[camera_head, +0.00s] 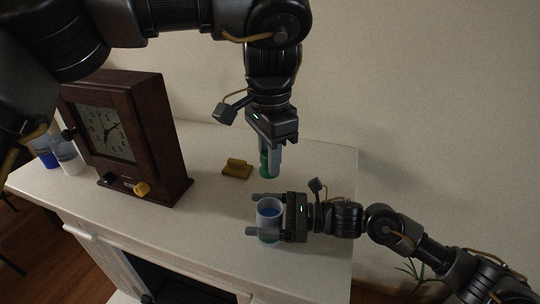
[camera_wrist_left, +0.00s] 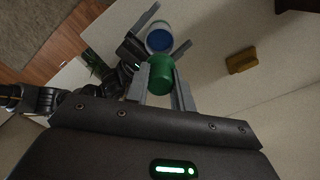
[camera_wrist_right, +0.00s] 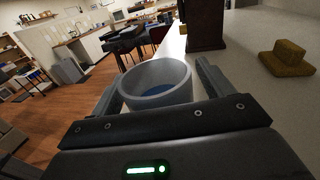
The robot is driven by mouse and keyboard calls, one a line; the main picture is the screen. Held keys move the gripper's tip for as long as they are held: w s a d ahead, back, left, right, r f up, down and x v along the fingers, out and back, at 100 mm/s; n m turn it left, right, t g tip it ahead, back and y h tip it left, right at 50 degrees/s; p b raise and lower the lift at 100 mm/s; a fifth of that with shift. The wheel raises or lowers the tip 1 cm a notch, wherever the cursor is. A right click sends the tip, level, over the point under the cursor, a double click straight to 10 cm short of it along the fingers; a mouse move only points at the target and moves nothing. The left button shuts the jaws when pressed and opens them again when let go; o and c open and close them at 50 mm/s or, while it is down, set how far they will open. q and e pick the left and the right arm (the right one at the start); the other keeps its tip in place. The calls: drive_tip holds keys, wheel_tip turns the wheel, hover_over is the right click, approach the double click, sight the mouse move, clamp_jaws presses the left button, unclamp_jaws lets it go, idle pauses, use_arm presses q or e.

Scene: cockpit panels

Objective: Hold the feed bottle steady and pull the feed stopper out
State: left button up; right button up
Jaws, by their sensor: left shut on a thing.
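The feed bottle (camera_head: 268,224) is a pale grey open-topped cup with blue inside, standing upright near the front right of the white ledge. The feed stopper (camera_head: 268,160) is a green cylinder hanging above and apart from it. My left gripper (camera_head: 269,168) points down and is shut on the stopper; the green end also shows in the left wrist view (camera_wrist_left: 161,74). My right gripper (camera_head: 266,215) reaches in from the right, with one finger on each side of the bottle. Its fingers look spread wider than the bottle, which also shows in the right wrist view (camera_wrist_right: 157,82).
A dark wooden clock (camera_head: 150,140) stands to the left on the ledge (camera_head: 205,235). A yellow block (camera_head: 236,169) lies behind the bottle. A blue-filled container (camera_head: 47,153) and a white one (camera_head: 68,160) stand at far left. The ledge ends close to the bottle.

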drive_tip(key=d, duration=0.8)
drive_tip(key=s+d, duration=0.1)
drive_tip(key=d, duration=0.3)
